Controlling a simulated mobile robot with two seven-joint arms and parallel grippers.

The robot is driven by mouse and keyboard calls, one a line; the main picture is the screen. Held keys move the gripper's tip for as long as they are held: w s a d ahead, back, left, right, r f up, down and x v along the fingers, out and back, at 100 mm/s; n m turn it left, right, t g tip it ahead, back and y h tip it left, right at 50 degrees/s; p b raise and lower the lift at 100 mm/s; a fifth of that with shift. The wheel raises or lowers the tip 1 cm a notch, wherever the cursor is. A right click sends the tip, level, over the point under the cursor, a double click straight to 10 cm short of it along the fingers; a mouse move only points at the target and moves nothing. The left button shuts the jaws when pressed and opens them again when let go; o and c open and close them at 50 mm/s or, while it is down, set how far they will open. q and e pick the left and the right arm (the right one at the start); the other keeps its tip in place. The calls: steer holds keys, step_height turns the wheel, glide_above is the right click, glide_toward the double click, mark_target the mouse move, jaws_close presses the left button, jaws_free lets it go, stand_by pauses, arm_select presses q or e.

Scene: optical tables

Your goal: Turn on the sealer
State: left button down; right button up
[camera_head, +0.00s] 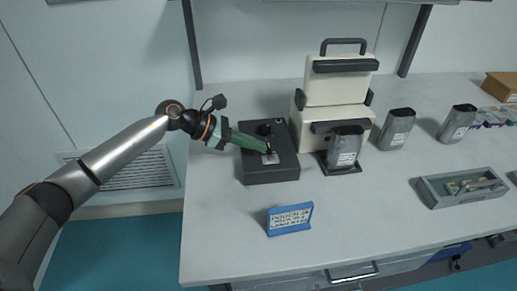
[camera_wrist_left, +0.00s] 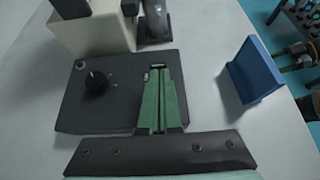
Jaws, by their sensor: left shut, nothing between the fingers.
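The beige sealer (camera_head: 335,118) with a dark top handle stands at the back of the table; part of it shows in the left wrist view (camera_wrist_left: 92,32). A dark control box (camera_head: 270,176) lies beside it on the left, with a black knob (camera_wrist_left: 96,82) on its top. My left gripper (camera_head: 270,150) is shut and empty, its green fingers reaching over the box from the left. In the left wrist view the fingertips (camera_wrist_left: 158,70) are at a small switch-like part (camera_wrist_left: 155,66) near the box's edge. I cannot tell whether they touch it. My right gripper is out of view.
A grey pouch (camera_head: 345,146) stands at the sealer's front, with two more pouches (camera_head: 397,130) (camera_head: 457,124) to the right. A blue sign (camera_head: 289,219) stands in front of the box. A grey tray (camera_head: 432,195) lies at right. The table's front left is clear.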

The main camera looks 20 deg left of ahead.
arm_select(q)
steer(key=shift+w+d+r, duration=0.3)
steer(key=shift+d+r, duration=0.2)
steer(key=shift+r, duration=0.05)
steer(key=shift+w+d+r+y+p, duration=0.1)
steer(key=shift+d+r+y+p, duration=0.15)
steer(key=shift+y, duration=0.25)
steer(key=shift+f+g, duration=0.3)
steer(key=shift+r, duration=0.15)
steer(key=shift+r+p, duration=0.45)
steer(key=shift+r, duration=0.25)
steer(key=shift+a, duration=0.1)
